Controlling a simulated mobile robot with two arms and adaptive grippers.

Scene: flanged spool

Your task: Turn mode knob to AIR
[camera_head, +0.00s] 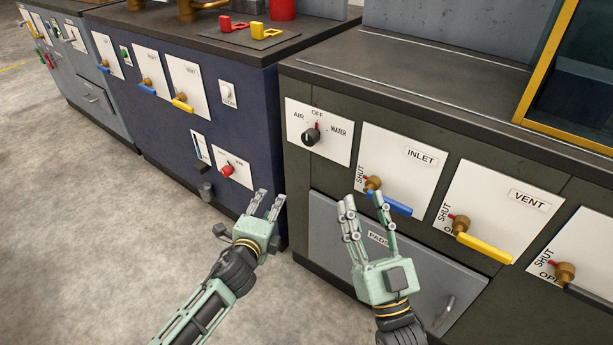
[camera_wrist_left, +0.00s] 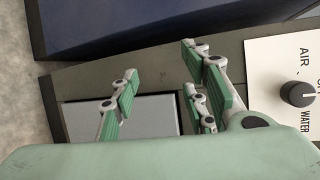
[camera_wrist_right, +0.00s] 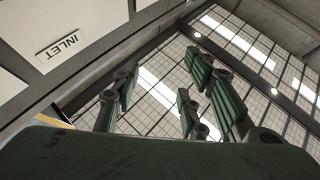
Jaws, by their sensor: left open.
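The black round mode knob (camera_head: 311,137) sits on a white plate (camera_head: 335,155) lettered AIR, OFF and WATER on the dark cabinet's front. A red mark shows at its top, toward OFF. The left wrist view also shows the knob (camera_wrist_left: 298,94) at the right edge, with AIR and WATER beside it and OFF cut off. My left gripper (camera_head: 270,198) is open and empty, below and left of the knob, apart from it. My right gripper (camera_head: 364,204) is open and empty, below and right of the knob, in front of the INLET plate; its wrist view (camera_wrist_right: 155,85) shows the fingers apart.
Right of the knob, the INLET valve with a blue handle (camera_head: 397,204) and the VENT valve with a yellow handle (camera_head: 484,248) stick out. A grey panel (camera_head: 330,235) with a handle lies below. A blue cabinet (camera_head: 262,110) stands left. Floor at left is clear.

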